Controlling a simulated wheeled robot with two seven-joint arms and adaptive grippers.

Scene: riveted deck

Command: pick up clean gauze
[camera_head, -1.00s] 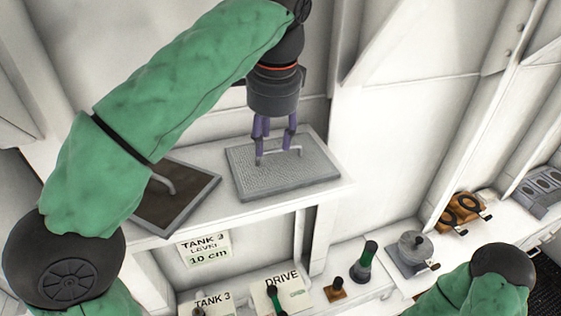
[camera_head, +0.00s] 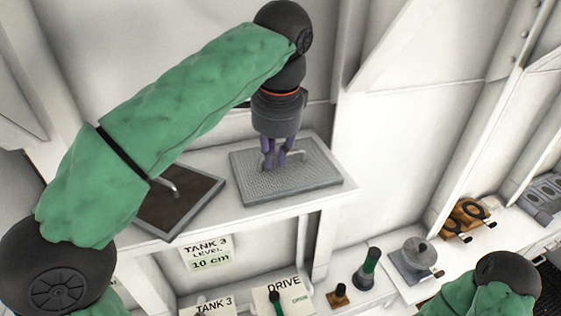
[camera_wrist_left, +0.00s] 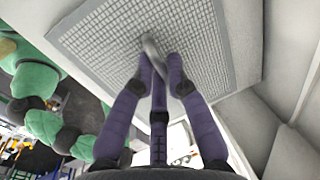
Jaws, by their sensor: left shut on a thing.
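The clean gauze (camera_head: 315,172) is a light grey mesh panel with a thin frame and a bent metal handle. It lies on the white shelf in the head view. In the left wrist view the gauze (camera_wrist_left: 95,45) fills the upper part, and its handle (camera_wrist_left: 149,44) runs up to my fingertips. My left gripper (camera_head: 273,163) points down over the gauze with its purple fingers shut on the handle; the fingers hide part of it. In the left wrist view the fingertips (camera_wrist_left: 160,62) meet at the handle. My right gripper is out of view.
A dark brown panel with a handle (camera_head: 180,210) lies on the shelf (camera_head: 250,215) left of the gauze. Below are a tank level sign (camera_head: 206,252), a DRIVE card (camera_head: 284,290), a green-and-black lever (camera_head: 367,267) and a grey round valve (camera_head: 417,255). A wall stands behind the shelf.

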